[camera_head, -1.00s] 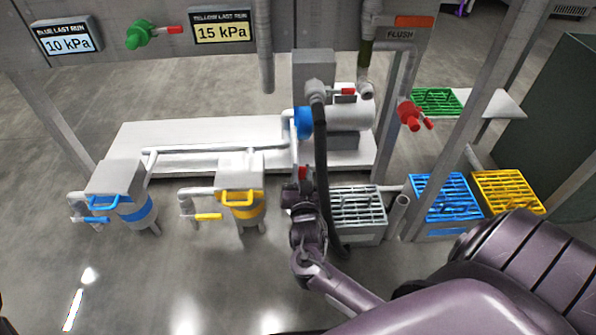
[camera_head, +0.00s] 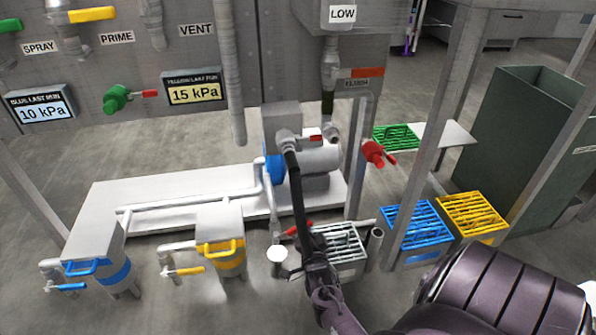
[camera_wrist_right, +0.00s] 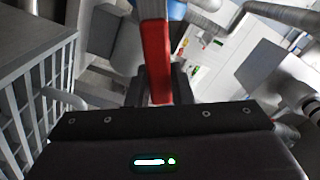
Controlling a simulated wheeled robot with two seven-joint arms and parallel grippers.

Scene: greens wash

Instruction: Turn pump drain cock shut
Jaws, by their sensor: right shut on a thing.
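The pump drain cock shows as a short red handle (camera_head: 298,228) under the pump's blue-ended pipework. It slants sideways, and its valve body is partly hidden. My right gripper (camera_head: 305,240) is dark and reaches up to the handle from below. In the right wrist view the red handle (camera_wrist_right: 156,55) runs down between the jaws of my right gripper (camera_wrist_right: 158,88), which is shut on it. The grey pump (camera_head: 315,158) stands behind on a white plinth. My left gripper is not in view.
A grey grated drain box (camera_head: 352,262) stands right beside my right gripper. A black hose (camera_head: 298,195) hangs down from the pump just above it. Yellow-banded (camera_head: 224,262) and blue-banded (camera_head: 118,272) strainers stand to the left. Blue (camera_head: 418,226) and yellow (camera_head: 470,216) crates lie right.

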